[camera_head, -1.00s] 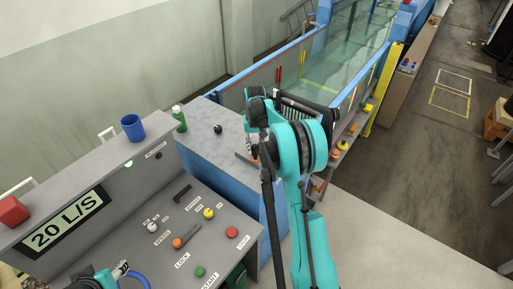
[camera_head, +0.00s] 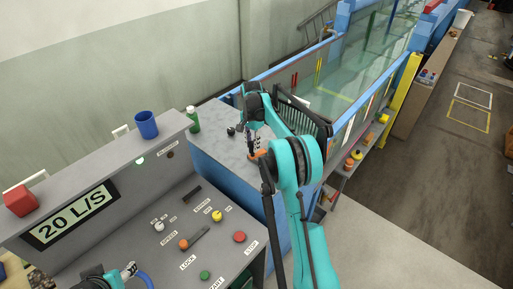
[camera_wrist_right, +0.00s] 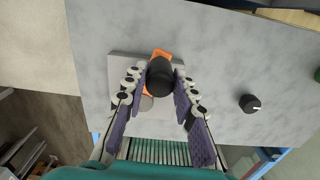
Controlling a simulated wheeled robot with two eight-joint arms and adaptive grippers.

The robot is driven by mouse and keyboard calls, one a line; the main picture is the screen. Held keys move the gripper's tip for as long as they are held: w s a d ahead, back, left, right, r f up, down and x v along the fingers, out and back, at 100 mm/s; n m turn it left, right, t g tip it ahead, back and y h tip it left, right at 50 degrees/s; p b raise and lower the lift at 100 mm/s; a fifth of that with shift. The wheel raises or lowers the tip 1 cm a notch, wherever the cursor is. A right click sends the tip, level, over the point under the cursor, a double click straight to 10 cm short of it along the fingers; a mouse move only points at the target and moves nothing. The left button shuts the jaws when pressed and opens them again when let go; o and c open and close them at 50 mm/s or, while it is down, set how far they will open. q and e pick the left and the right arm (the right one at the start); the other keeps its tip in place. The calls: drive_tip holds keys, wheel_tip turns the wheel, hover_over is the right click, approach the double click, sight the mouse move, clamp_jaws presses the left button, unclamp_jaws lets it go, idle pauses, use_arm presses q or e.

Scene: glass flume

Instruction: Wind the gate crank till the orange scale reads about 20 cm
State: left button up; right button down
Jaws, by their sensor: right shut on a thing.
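The gate crank has an orange arm (camera_wrist_right: 160,54) and a black handle (camera_wrist_right: 160,77). It sits on a square grey plate (camera_wrist_right: 120,68) on the grey counter. The orange arm also shows in the head view (camera_head: 259,154). My right gripper (camera_wrist_right: 160,85) is shut on the black handle, one finger on each side. In the head view, my right gripper (camera_head: 253,143) is above the counter by the flume's near end. My left gripper (camera_head: 128,271) is at the bottom left by the console; its jaws are unclear. I cannot make out the orange scale.
A black knob (camera_wrist_right: 249,104) stands on the counter (camera_head: 215,150) beside the crank. The console (camera_head: 160,262) has buttons and levers. Its ledge holds a blue cup (camera_head: 147,124) and a red block (camera_head: 20,202). A green bottle (camera_head: 193,120) stands behind. The glass flume (camera_head: 345,80) runs away behind the counter.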

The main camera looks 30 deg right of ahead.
use_arm(q)
drive_tip(key=shift+w+d, duration=0.1)
drive_tip(key=shift+w, duration=0.4)
use_arm(e)
drive_tip(key=shift+w+d+m, duration=0.1)
drive_tip(key=shift+w+m, duration=1.5)
drive_tip(key=shift+w, duration=0.15)
use_arm(q)
drive_tip(key=shift+w, duration=0.1)
use_arm(e)
drive_tip(key=shift+w, duration=0.1)
drive_tip(key=c, duration=1.2)
unclamp_jaws()
drive_tip(key=shift+d, duration=0.1)
drive_tip(key=shift+r, duration=0.15)
wheel_tip(320, 180, up, 12)
use_arm(q)
drive_tip(key=shift+f, duration=0.2)
